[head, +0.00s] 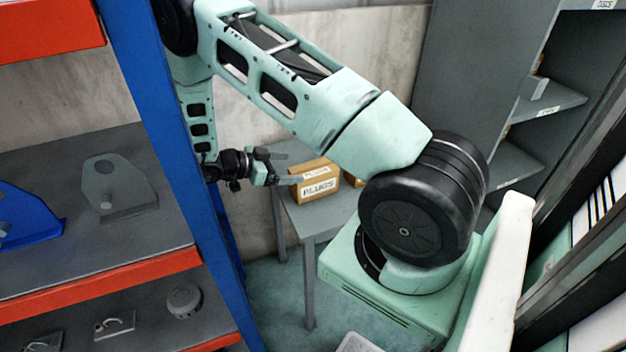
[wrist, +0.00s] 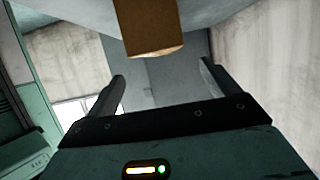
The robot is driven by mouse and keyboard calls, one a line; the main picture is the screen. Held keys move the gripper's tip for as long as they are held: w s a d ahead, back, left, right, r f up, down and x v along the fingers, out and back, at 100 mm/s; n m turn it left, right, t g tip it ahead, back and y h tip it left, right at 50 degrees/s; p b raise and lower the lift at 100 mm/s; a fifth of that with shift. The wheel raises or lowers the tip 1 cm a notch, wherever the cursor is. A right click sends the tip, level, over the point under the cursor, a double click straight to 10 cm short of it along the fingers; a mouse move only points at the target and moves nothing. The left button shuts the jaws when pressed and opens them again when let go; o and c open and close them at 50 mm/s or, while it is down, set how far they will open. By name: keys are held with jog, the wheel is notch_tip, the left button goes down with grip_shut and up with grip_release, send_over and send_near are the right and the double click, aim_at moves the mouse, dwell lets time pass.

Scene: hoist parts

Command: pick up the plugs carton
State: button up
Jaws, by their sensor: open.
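The plugs carton (head: 318,184) is a small brown box with a white label reading PLUGS. It stands on a grey table (head: 327,217) in the head view. My gripper (head: 288,168) is just left of the carton, with its fingers pointing toward it. In the wrist view my gripper (wrist: 162,82) is open, with nothing between its fingers. A brown box (wrist: 149,33), which looks like the carton, shows at the top of that view, beyond the fingertips and apart from them. Part of another brown box (head: 354,180) shows behind my arm; its label is hidden.
A blue and orange shelf rack (head: 160,130) stands at the left, close to my arm, holding a blue bracket (head: 28,216), a grey bracket (head: 116,186) and small parts. A grey shelf cabinet (head: 455,60) stands at the back right. A pale wall (head: 345,110) is behind the table.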

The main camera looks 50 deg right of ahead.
aim_at(314, 168)
jog(key=p+x, duration=0.1)
jog(key=x, duration=0.6)
jog(key=shift+d+f, duration=0.1)
jog(key=shift+d, duration=0.1)
jog(key=c, duration=1.3)
